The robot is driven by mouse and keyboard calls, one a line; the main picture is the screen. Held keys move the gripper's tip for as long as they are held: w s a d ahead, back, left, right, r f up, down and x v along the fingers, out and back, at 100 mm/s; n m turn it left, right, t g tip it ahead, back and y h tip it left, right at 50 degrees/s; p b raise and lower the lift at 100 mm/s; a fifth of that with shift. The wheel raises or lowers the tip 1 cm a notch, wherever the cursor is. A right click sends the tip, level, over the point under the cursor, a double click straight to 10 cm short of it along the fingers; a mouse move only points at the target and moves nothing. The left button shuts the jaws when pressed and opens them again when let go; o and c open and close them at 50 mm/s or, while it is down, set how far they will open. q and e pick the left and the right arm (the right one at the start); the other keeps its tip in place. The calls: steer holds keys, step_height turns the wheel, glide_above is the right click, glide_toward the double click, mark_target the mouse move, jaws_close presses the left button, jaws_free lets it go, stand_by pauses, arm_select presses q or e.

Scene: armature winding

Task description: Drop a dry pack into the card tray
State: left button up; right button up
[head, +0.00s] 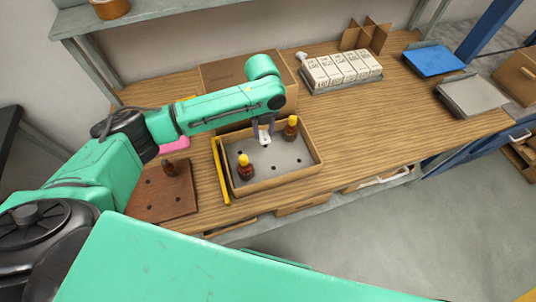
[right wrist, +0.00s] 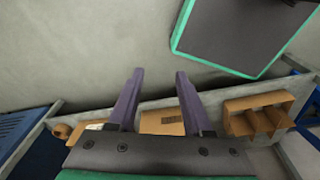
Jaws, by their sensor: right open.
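The card tray (head: 305,175) is a shallow brown box on the bench with a grey holed insert. Two dark bottles with yellow caps stand in it, one at the front left (head: 246,172) and one at the back right (head: 291,131). My left gripper (head: 264,138) points down over the tray's back part, its fingers apart. A small white piece (head: 265,139), perhaps the dry pack, shows between and below the fingertips; I cannot tell whether they touch it. My right gripper (right wrist: 160,105) is open and empty in the right wrist view, away from the tray.
A brown holed board (head: 150,200) with a dark bottle (head: 171,172) lies left of the tray. A large carton (head: 225,75) stands behind it. White boxes (head: 340,68), a card divider (head: 366,36), a blue tray (head: 434,60) and a grey tray (head: 472,97) are further right. The bench's right middle is clear.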

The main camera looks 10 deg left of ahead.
arm_select(q)
steer(key=o, duration=0.5)
steer(key=shift+s+r, duration=0.1)
steer(key=shift+s, duration=0.1)
steer(key=shift+w, duration=0.1)
step_height(320, 180, up, 14)
steer(key=b, duration=0.2)
steer(key=shift+r+b, duration=0.25)
steer(key=shift+b, duration=0.05)
arm_select(e)
steer(key=s+f, duration=0.1)
steer(key=f, duration=0.1)
steer(key=shift+s+d+f, duration=0.35)
steer(key=shift+s, duration=0.05)
